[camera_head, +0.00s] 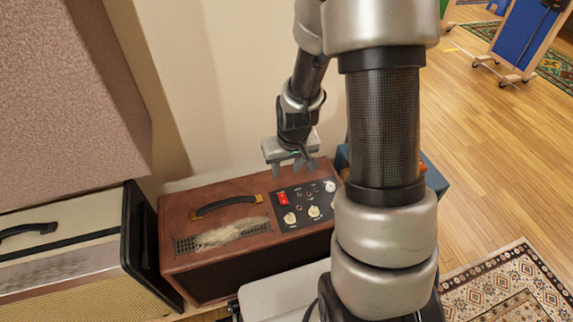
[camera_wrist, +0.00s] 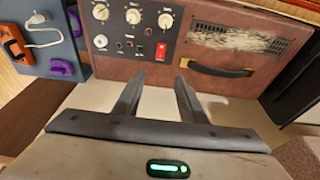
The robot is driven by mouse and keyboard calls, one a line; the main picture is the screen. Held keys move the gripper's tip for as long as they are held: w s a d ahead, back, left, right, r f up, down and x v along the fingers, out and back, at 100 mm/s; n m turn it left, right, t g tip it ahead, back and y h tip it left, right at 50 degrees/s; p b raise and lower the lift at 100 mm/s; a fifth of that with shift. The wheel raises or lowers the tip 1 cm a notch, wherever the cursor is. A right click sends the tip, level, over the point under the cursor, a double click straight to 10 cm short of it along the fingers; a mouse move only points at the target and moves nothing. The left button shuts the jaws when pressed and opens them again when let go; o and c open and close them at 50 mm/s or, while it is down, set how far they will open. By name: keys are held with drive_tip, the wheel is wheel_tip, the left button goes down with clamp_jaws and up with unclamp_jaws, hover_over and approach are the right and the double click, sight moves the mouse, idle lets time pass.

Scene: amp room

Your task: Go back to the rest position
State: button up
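My gripper (camera_head: 292,166) hangs above the rear of a brown amplifier (camera_head: 182,212) in the head view, near its control panel. The amplifier has a black handle, a red switch (camera_head: 283,198) and several pale knobs. In the wrist view, the two fingers of my gripper (camera_wrist: 157,82) are apart with nothing between them. They point towards the brown amplifier (camera_wrist: 185,62), whose panel, red switch (camera_wrist: 161,51) and handle (camera_wrist: 215,69) show beyond the fingertips. The fingers appear clear of the amplifier. My arm hides part of its right side in the head view.
A cream amplifier (camera_head: 75,215) stands at the left, below a large pinkish padded block (camera_head: 60,90). A wall is behind my gripper. A blue-grey unit (camera_wrist: 62,50) with orange and purple items stands beside the brown amplifier. Wooden floor (camera_head: 490,150) and a patterned rug (camera_head: 515,285) lie right.

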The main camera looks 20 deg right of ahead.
idle(0.5)
drive_tip(key=s+a+r+t, duration=0.1)
drive_tip(key=s+r, duration=0.1)
drive_tip(key=r, duration=0.6)
drive_tip(key=s+a+r, duration=0.1)
drive_tip(key=s+r, duration=0.1)
drive_tip(key=r, duration=0.7)
drive_tip(key=s+a+r+t, duration=0.2)
drive_tip(key=s+r, duration=1)
drive_tip(key=s, duration=0.2)
wheel_tip(320, 180, up, 22)
drive_tip(key=p, duration=2.2)
drive_tip(key=shift+d+p, duration=0.2)
drive_tip(key=shift+p, duration=0.15)
drive_tip(key=shift+s, duration=0.1)
drive_tip(key=shift+c, duration=0.9)
